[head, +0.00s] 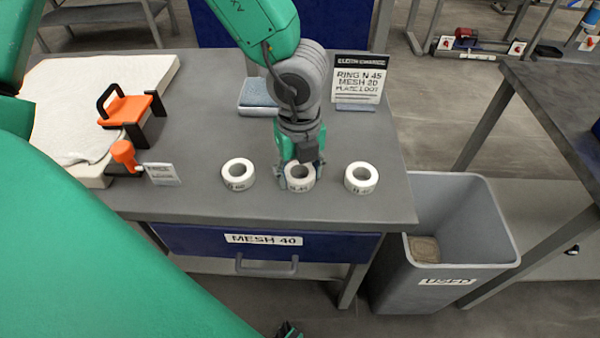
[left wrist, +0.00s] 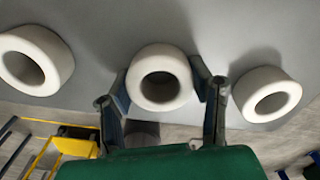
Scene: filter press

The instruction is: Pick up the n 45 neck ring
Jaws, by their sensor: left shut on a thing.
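Three white neck rings stand in a row along the front of the grey table. The middle ring (head: 300,178) has a label that seems to read N 45, partly hidden by my gripper. My left gripper (head: 299,168) reaches down from above and is shut on this middle ring. In the left wrist view the fingers (left wrist: 163,100) touch the ring (left wrist: 160,78) on its two opposite sides. The left ring (head: 238,174) and the right ring (head: 361,178) stand apart from the fingers; their labels are too small to read surely.
A grey bin (head: 457,240) marked USED is at the right. A drawer (head: 200,243) marked MESH 40 is below.

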